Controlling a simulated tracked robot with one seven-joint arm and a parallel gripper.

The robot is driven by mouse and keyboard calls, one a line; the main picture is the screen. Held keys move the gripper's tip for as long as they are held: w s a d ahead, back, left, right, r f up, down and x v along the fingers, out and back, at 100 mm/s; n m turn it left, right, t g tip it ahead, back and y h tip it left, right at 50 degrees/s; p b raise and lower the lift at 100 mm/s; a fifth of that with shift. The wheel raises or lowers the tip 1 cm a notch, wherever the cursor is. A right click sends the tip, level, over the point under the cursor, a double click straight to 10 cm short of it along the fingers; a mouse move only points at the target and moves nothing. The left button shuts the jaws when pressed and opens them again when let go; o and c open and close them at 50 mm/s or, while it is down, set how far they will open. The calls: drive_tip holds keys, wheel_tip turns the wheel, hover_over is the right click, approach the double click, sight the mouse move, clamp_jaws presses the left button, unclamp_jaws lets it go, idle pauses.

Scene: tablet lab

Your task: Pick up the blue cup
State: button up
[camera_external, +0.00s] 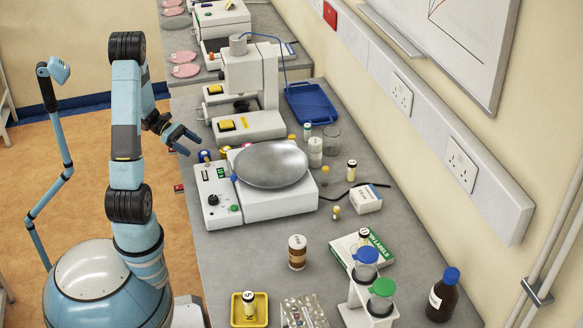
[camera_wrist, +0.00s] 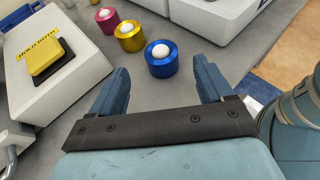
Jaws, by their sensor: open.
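The blue cup (camera_wrist: 163,62) is a short, shiny metallic cup with a white ball-like thing in its top. In the wrist view it stands on the grey bench, just beyond the space between my fingers. It also shows small in the external view (camera_external: 203,157), beside the white balance unit. My gripper (camera_wrist: 160,78) is open and empty, with one blue finger on each side. In the external view my gripper (camera_external: 187,141) hangs over the bench edge, above and slightly left of the cup. The cup and fingers look apart.
A yellow cup (camera_wrist: 130,37) and a magenta cup (camera_wrist: 107,20) stand in a row with the blue one. A white box with a yellow button (camera_wrist: 45,58) is at left in the wrist view. The balance with its round pan (camera_external: 271,164) and a white press-like machine (camera_external: 249,75) are close by.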

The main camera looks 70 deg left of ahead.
sight(198, 152)
drive_tip(key=shift+x, duration=2.9)
drive_tip(key=c, duration=1.2)
